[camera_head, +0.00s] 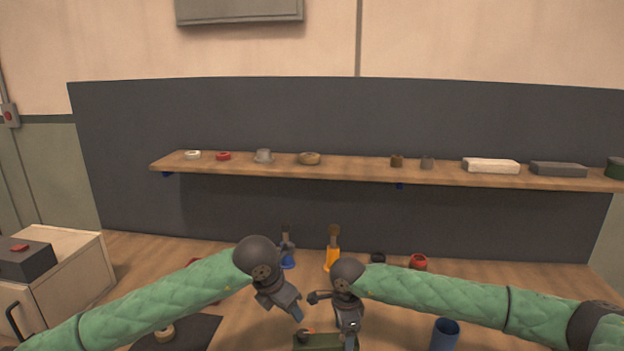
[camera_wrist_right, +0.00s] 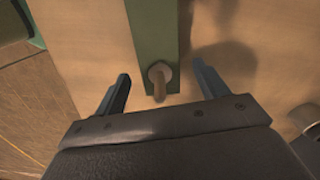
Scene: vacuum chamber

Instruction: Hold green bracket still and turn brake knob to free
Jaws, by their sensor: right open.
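The green bracket (camera_head: 325,343) lies at the bottom edge of the head view, partly cut off and partly behind my right gripper.
A shelf (camera_head: 360,171) with several small parts runs along the back panel. Blue (camera_head: 288,260) and orange (camera_head: 332,260) tools stand behind my grippers. A blue cup (camera_head: 444,335) stands at right, a dark mat (camera_head: 190,335) lies at left.

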